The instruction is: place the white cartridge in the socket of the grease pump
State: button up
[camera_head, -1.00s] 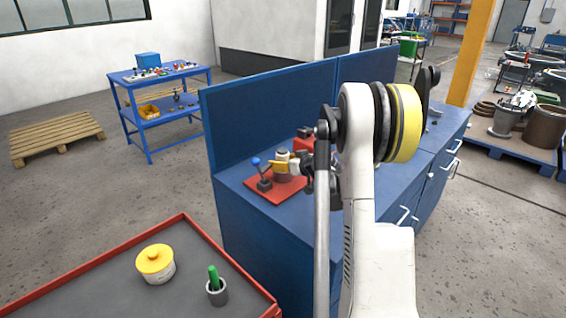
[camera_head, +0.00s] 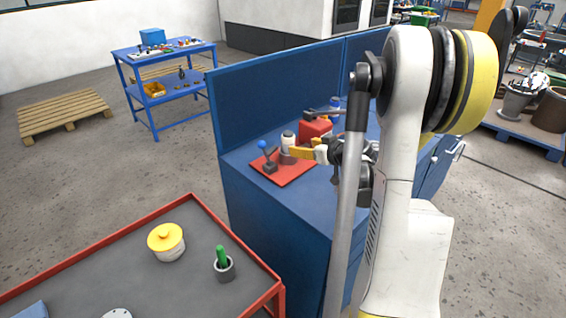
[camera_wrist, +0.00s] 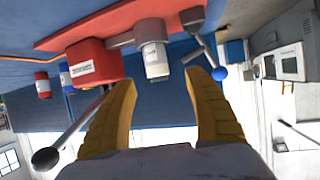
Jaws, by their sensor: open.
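The white cartridge (camera_head: 288,138) stands upright on the grey socket (camera_head: 287,157) of the grease pump, on a red base plate (camera_head: 284,174). In the wrist view the cartridge (camera_wrist: 154,58) lines up with the grey socket (camera_wrist: 149,30), its end towards me; how deep it sits I cannot tell. The pump's red, labelled body (camera_wrist: 93,62) is beside it. A lever with a blue knob (camera_wrist: 219,74) is on the other side. My gripper (camera_wrist: 160,80) is open and empty, its yellow fingers apart from the cartridge. In the head view my gripper (camera_head: 293,153) is just right of it.
The pump stands on a blue workbench (camera_head: 250,215) with a blue back panel (camera_head: 270,95). A red can (camera_wrist: 42,85) and a blue can (camera_wrist: 65,76) stand beyond the pump.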

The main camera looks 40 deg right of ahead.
jog(key=s+a+r+n+g+y, duration=0.1)
jog(key=s+a+r+g, duration=0.15)
jog(key=a, duration=1.05)
jog(key=s+a+r+g+y, duration=0.15)
jog(key=a+r, duration=0.25)
jog(key=a, duration=0.9)
jog(key=s+a+f+g, duration=0.1)
jog(key=s+a+g, duration=0.1)
jog(key=s+a, duration=1)
jog(key=s, duration=0.3)
jog(key=shift+s+a+f+n+h, duration=0.15)
jog(key=shift+s+a+n+h, duration=0.1)
jog(key=shift+s+n+h, duration=0.1)
